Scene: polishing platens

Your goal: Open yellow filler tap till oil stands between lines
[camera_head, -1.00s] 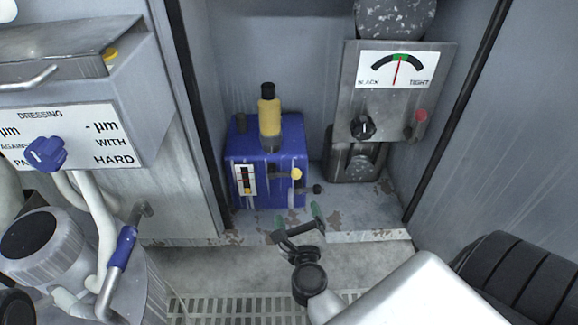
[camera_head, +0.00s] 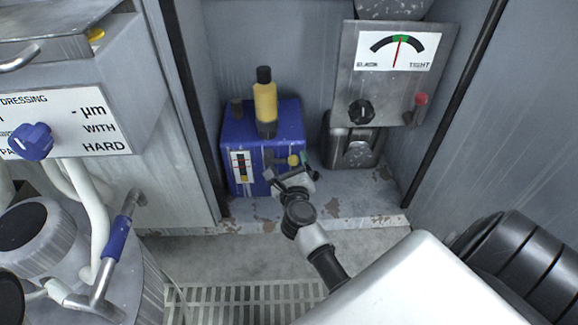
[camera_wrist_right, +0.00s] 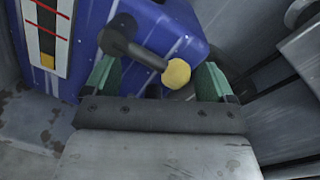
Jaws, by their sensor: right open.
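The blue oil box (camera_head: 250,185) sits in the cabinet bay with a yellow oil bottle (camera_head: 265,103) standing on top. The yellow filler tap (camera_head: 293,160) is on its front; its yellow knob on a dark stem also shows in the right wrist view (camera_wrist_right: 177,72). The white sight gauge (camera_head: 241,168) has red lines and a dark column; amber shows low down, below the lower red line, in the right wrist view (camera_wrist_right: 47,60). My right gripper (camera_head: 288,168) is open, its green fingers on either side of the yellow knob, apart from it. My left gripper is out of view.
A metal panel with a slack/tight dial (camera_head: 397,50), a black knob (camera_head: 361,112) and a red-tipped lever (camera_head: 421,99) is right of the box. Cabinet walls close in on both sides. A blue-handled pipe (camera_head: 117,237) stands at left. The floor ledge (camera_head: 350,226) is bare.

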